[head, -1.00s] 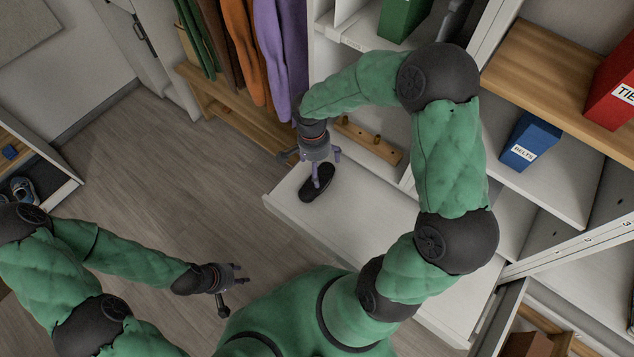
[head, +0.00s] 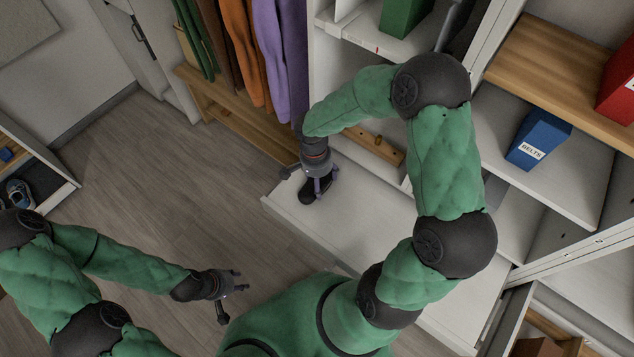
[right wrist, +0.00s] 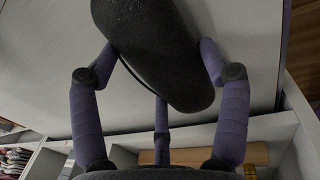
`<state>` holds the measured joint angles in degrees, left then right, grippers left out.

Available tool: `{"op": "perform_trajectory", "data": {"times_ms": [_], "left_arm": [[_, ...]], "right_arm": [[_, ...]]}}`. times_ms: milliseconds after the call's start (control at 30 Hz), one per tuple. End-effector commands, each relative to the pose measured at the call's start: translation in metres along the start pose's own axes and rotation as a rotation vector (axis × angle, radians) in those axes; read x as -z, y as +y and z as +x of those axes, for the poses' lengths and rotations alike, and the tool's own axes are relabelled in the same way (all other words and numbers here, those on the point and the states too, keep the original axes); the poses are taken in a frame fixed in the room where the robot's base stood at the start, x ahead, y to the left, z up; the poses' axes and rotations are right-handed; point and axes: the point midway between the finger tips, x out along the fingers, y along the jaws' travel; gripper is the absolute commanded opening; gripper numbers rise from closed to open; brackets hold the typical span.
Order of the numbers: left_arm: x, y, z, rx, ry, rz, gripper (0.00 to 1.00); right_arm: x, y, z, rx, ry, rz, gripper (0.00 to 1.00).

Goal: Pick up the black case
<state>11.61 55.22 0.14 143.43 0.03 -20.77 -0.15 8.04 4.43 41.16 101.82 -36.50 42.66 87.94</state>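The black case (head: 309,196) is a dark, rounded, elongated thing lying on the white shelf board. My right gripper (head: 320,184), with purple fingers, is down over it and hides part of it in the head view. In the right wrist view the case (right wrist: 165,45) fills the top middle, and the fingers (right wrist: 157,60) stand on both sides of it, with a third finger below. The fingers look spread; I cannot tell whether their tips touch the case. My left gripper (head: 238,282) is open and empty above the floor.
A wooden peg rail (head: 374,147) and shelf dividers stand just behind the case. Hanging clothes (head: 265,60) are at the upper left. A blue box labelled BELTS (head: 537,138) and a red box (head: 617,85) stand at the right. The board right of the case is clear.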

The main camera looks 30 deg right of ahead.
Motion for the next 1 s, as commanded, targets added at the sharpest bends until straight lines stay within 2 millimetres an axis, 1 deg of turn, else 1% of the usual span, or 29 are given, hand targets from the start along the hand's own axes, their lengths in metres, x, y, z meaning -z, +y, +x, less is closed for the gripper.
{"op": "perform_trajectory", "data": {"times_ms": [367,567,667,767,867,1000], "left_arm": [[0.0,0.0,0.0,0.0,0.0,0.0,0.4],[0.0,0.002,-0.005,0.0,0.0,0.0,0.4],[0.0,0.004,-0.01,0.0,0.0,0.0,0.4],[-0.001,0.007,-0.019,0.0,0.0,0.0,0.4],[-0.001,0.009,-0.026,0.0,0.0,0.0,0.4],[-0.002,0.014,-0.04,0.0,0.0,0.0,0.4]], "right_arm": [[0.0,0.0,0.0,-0.001,-0.001,0.0,0.41],[0.0,0.001,-0.007,0.0,0.0,0.0,0.4],[0.0,0.002,-0.017,-0.001,0.001,0.0,0.4],[0.001,0.004,-0.033,0.0,0.001,0.001,0.4],[-0.006,0.017,-0.048,0.002,0.002,0.001,0.4],[-0.02,0.042,-0.077,0.003,0.003,0.0,0.4]]}}
